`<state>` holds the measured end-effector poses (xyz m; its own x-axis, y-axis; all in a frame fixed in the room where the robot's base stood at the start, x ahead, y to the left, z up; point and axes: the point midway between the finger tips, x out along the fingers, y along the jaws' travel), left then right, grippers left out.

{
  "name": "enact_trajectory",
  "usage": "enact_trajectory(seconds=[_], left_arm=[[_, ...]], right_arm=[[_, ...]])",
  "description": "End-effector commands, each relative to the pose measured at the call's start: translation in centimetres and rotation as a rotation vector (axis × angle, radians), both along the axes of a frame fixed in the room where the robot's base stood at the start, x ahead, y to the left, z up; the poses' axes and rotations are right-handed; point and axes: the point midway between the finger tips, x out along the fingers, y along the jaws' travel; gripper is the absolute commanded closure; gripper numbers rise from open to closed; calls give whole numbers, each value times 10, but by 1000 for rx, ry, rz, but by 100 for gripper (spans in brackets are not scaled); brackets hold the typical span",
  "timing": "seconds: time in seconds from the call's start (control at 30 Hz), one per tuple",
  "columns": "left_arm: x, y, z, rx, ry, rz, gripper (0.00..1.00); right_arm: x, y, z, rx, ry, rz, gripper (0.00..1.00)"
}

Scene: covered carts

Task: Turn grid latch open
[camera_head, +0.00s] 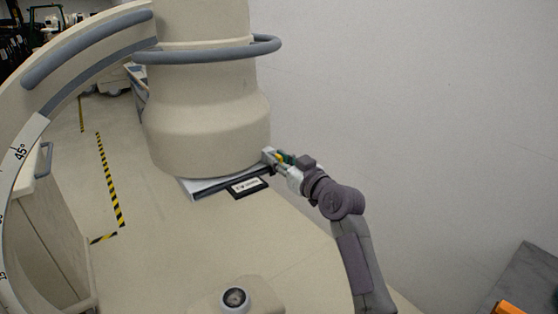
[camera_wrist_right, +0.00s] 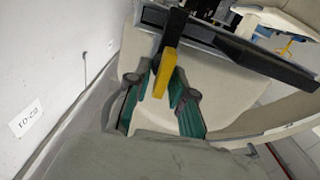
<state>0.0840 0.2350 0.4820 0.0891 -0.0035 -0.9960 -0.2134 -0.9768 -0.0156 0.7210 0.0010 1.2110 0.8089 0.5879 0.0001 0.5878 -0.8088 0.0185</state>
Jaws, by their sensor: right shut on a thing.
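The grid latch is a small yellow lever (camera_wrist_right: 165,72) with a dark upper part, at the edge of the dark grid frame (camera_wrist_right: 225,45) in the right wrist view. My right gripper (camera_wrist_right: 160,98) has its green fingers on both sides of the yellow lever and is shut on it; the fingers partly hide its lower end. In the head view my right gripper (camera_head: 281,161) is at the right end of the flat grid tray (camera_head: 205,187), under the big cream cylindrical housing (camera_head: 205,110). The latch is small and mostly covered there. My left gripper is not in view.
A grey ring-shaped handrail (camera_head: 265,46) circles the housing. A cream curved arm with an angle scale (camera_head: 18,160) stands at the left. A small black labelled plate (camera_head: 247,187) lies before the tray. A white wall (camera_head: 430,110) is close on the right.

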Motion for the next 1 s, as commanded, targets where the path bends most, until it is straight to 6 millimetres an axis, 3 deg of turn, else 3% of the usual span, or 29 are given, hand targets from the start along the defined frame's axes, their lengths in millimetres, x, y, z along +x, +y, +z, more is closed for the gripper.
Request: enact_trajectory(seconds=[0.6, 1.0], left_arm=[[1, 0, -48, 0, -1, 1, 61], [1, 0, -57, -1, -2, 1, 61]], right_arm=[[-2, 3, -4, -364, -263, -1, 100], [-4, 5, -5, -672, -484, 0, 100]])
